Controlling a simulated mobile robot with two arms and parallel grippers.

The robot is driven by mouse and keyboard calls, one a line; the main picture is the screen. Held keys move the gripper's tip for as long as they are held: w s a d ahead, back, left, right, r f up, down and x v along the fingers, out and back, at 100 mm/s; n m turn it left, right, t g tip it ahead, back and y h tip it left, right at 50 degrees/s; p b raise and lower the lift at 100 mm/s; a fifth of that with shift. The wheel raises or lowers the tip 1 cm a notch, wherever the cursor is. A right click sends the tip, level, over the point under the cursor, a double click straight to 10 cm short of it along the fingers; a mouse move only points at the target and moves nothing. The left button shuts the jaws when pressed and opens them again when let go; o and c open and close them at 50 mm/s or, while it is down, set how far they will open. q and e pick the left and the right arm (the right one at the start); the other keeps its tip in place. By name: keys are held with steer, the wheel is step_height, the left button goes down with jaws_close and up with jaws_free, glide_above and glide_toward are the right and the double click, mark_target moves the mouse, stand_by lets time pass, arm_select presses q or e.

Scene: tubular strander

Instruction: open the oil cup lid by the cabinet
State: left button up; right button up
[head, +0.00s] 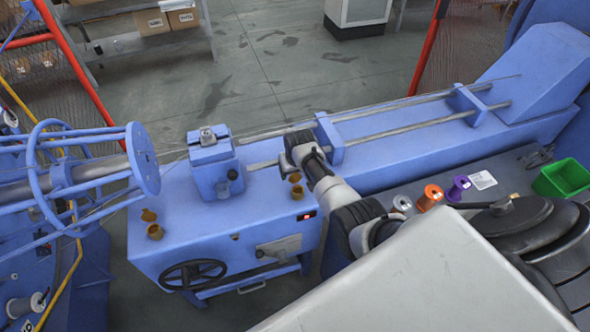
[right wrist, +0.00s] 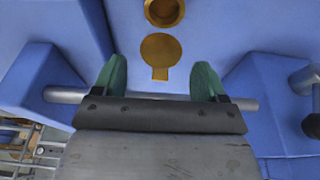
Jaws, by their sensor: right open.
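Two pairs of brass oil cup parts stand on the blue machine. The right pair has a round lid (head: 295,177) beside a cup (head: 297,192); the left pair has a lid (head: 148,215) beside a cup (head: 155,232). In the right wrist view, a hollow brass cup (right wrist: 163,12) is at the top edge and a flat brass disc with a tab (right wrist: 160,50) lies below it. I cannot tell whether that disc covers a cup. My right gripper (right wrist: 158,80) is open and empty, its green fingertips on either side below the disc. My left gripper is not in view.
A grey rod (right wrist: 70,95) crosses behind my right gripper between blue blocks (right wrist: 60,85). A blue box with a clamp (head: 212,165) and a handwheel (head: 193,274) are on the machine. Coloured spools (head: 431,197) and a green bin (head: 563,178) stand right. A white cabinet (head: 357,12) is behind.

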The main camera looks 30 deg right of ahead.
steer(key=shift+s+r, duration=0.1)
steer(key=shift+r, duration=0.45)
steer(key=v, duration=0.9)
steer(key=shift+r, duration=0.35)
steer(key=shift+s, duration=0.1)
